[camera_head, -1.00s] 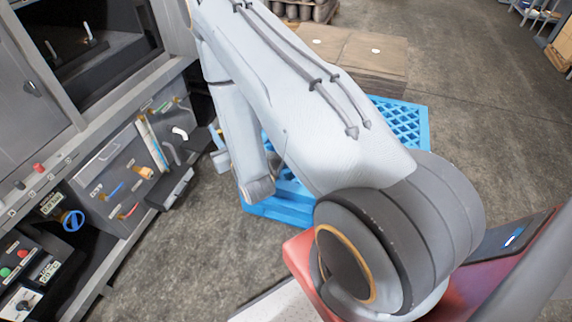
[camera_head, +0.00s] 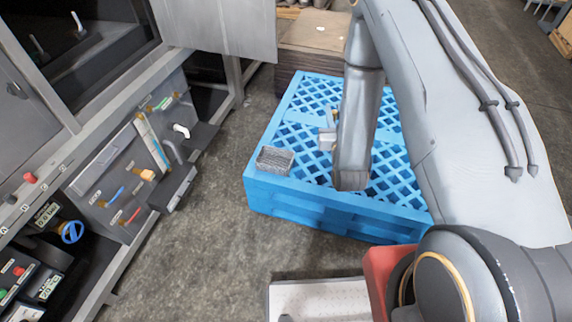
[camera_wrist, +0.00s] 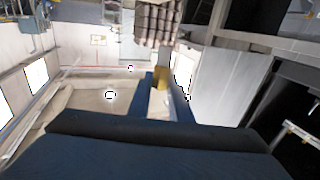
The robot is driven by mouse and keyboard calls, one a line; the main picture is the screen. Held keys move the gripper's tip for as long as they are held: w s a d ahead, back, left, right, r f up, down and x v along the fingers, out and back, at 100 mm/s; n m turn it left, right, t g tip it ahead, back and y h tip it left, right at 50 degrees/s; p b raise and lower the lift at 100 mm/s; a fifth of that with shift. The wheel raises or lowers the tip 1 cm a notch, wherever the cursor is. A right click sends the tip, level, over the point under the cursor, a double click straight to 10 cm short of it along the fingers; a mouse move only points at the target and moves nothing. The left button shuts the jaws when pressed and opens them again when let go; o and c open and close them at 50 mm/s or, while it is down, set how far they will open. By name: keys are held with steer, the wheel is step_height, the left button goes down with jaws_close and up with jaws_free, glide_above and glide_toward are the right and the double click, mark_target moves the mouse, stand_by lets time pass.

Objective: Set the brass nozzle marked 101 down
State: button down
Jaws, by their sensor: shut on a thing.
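In the wrist view, the brass nozzle (camera_wrist: 160,78) shows as a small gold-coloured piece between the two dark blue fingers of my gripper (camera_wrist: 165,92). The fingers are shut on it. Its marking cannot be read. In the head view, my gripper (camera_head: 327,138) appears as a small grey shape left of my forearm, in front of the blue pallet (camera_head: 330,222) in the picture. I cannot tell its height above the pallet, and the nozzle is not clear there.
A small grey mesh tray (camera_head: 275,160) sits on the pallet's left corner. A machine with a tool panel (camera_head: 130,180) stands at the left. Brown stacked sheets (camera_head: 313,32) lie behind the pallet. Grey floor (camera_head: 215,235) is clear between machine and pallet.

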steer(key=w+a+f+m+h+b, duration=0.1)
steer(key=w+a+f+b, duration=0.45)
steer(key=f+b, duration=0.35)
steer(key=w+a+f+h+b, duration=0.1)
steer(key=w+a+f+b, duration=0.45)
steer(key=b, duration=0.55)
steer(key=m+h+b, duration=0.1)
steer(key=h+b, duration=0.1)
steer(key=b, duration=1.8)
glide_above(268, 162)
step_height(268, 162, down, 15)
step_height(268, 162, down, 10)
steer(key=b, duration=0.3)
steer(key=shift+f, duration=0.4)
steer(key=shift+f, duration=0.2)
steer(key=c, duration=1.6)
jaws_free()
